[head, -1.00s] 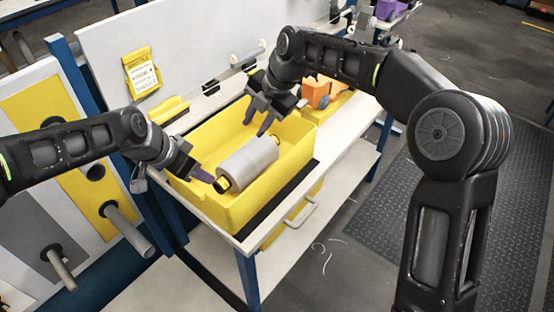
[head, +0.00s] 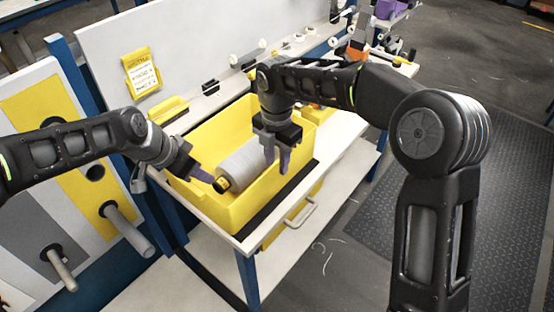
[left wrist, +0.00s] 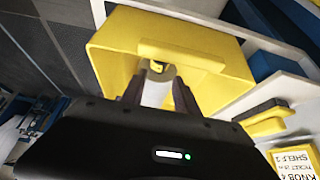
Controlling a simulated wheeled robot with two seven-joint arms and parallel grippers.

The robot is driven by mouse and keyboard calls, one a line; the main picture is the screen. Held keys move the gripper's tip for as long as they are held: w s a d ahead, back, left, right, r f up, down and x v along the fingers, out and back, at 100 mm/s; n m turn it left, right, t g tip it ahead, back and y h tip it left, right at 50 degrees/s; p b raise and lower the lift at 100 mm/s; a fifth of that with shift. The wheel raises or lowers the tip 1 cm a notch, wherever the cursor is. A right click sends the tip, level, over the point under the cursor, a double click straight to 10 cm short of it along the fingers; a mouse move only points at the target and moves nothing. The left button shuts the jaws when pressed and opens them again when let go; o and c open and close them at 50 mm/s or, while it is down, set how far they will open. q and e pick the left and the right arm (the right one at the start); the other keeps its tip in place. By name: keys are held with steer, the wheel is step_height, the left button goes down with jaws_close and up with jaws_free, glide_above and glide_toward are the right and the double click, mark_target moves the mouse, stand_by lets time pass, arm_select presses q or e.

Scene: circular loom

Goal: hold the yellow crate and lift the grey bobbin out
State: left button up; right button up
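The yellow crate (head: 232,215) stands on the bench, with the grey bobbin (head: 240,163) lying inside. The left wrist view also shows the crate (left wrist: 115,50) and the bobbin (left wrist: 156,94). My left gripper (head: 196,172) is at the crate's left end, fingers over the rim. In the left wrist view its fingers (left wrist: 157,95) are apart, with the bobbin seen between them; contact with the crate wall cannot be told. My right gripper (head: 276,160) hangs fingers-down over the crate, open, in front of the bobbin's right end, which it partly hides.
A white back board (head: 190,50) with a yellow label (head: 142,72) stands behind the crate. A small yellow tray (head: 168,109) is behind it on the left. Orange and purple items are farther along the bench. Bare bench top (head: 345,135) shows to the right.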

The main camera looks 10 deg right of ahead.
mark_target(277, 192)
steer(key=shift+f, duration=3.9)
jaws_close()
